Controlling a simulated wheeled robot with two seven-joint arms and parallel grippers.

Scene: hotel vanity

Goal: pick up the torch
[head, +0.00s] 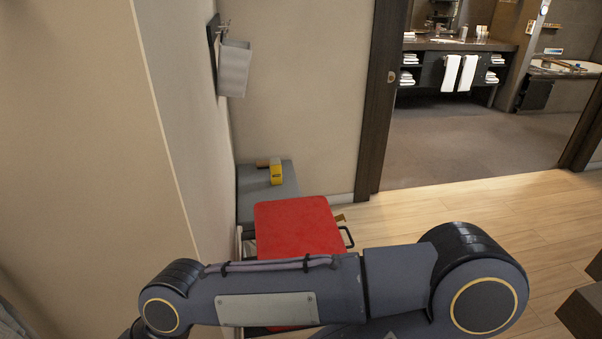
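A small yellow object (276,174) with a dark mark stands on a grey surface (252,205) against the wall, left of centre. A small tan object (262,163) lies just behind it. Either could be the torch; they are too small here to tell. One of my arms crosses the bottom of the head view, in front of this spot. Neither of my grippers shows, so their state is hidden.
A red-topped piece (297,228) with a dark side handle stands in front of the grey surface, partly hidden by my arm. A grey bin-like holder (233,68) hangs on the wall above. Wooden floor (480,215) is clear at right, before a bathroom doorway.

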